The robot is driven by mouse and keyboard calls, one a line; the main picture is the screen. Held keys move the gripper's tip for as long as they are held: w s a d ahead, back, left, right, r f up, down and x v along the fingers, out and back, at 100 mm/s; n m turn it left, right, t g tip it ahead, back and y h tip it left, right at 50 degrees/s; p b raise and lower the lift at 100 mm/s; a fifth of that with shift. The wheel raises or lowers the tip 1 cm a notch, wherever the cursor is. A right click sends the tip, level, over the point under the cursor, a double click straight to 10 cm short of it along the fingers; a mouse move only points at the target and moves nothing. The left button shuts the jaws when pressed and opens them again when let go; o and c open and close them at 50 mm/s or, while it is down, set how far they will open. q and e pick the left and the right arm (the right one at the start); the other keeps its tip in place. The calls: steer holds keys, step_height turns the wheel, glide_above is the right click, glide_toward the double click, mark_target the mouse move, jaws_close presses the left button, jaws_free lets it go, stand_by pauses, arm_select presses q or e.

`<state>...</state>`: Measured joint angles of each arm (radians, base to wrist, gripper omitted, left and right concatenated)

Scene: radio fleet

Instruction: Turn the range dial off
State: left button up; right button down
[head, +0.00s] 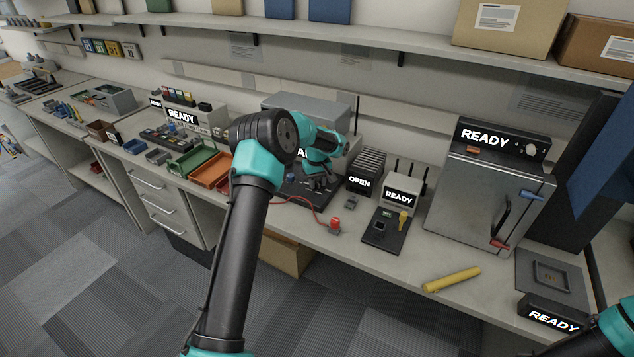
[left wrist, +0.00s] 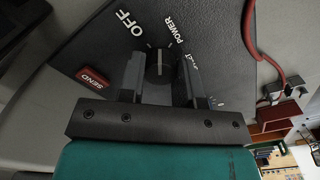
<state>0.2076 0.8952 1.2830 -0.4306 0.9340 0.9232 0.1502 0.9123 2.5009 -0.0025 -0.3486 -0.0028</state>
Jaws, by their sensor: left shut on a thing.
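The range dial (left wrist: 159,64) is a dark knob with a pale pointer line, on a black panel (left wrist: 215,55) printed OFF, POWER and a third, partly hidden label. The pointer faces up the picture, between the OFF and POWER labels; its exact mark is hard to tell. My left gripper (left wrist: 157,78) has one finger on each side of the dial and is shut on it. In the head view my left gripper (head: 318,181) reaches down over the black unit and hides the dial. Only part of my right arm shows at the lower right; its gripper is out of view.
A red SEND button (left wrist: 95,78) sits left of the dial. A red cable (head: 300,203) runs from the unit to a red plug (head: 335,225). An OPEN rack (head: 366,172), a READY box (head: 401,194) and a yellow cylinder (head: 452,279) stand or lie to the right.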

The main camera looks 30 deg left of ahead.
mark_target(317, 182)
arm_select(q)
steer(key=n, duration=0.6)
stand_by(0.5)
steer(key=o, duration=0.9)
steer(key=shift+r, duration=0.1)
step_height(317, 182, up, 17)
steer(key=shift+r, duration=0.1)
stand_by(0.6)
